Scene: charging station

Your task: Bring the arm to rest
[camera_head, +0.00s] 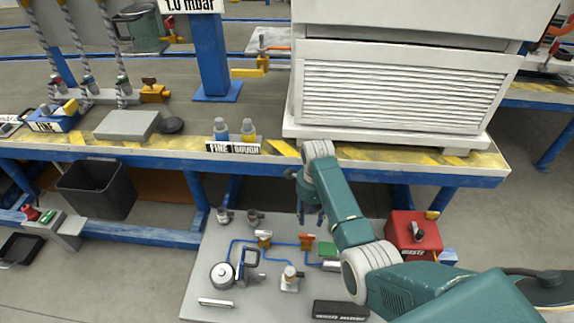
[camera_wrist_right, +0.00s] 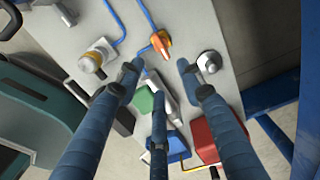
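My right arm (camera_head: 345,220) comes in from the lower right and is teal with pale joints. My right gripper (camera_head: 308,205) points down beyond the arm, just in front of the blue bench edge and above the grey panel. The arm partly hides it there. In the right wrist view its blue fingers (camera_wrist_right: 158,85) are spread apart with nothing held between them. The grey panel (camera_wrist_right: 195,30) lies below the fingertips. My left gripper is in neither view.
The grey panel (camera_head: 215,255) carries valves, a gauge and blue lines. A red box (camera_head: 413,232) stands on its right. The blue bench (camera_head: 130,157) holds a white louvred unit (camera_head: 400,90) and two small bottles. A black bin (camera_head: 97,190) stands below at left.

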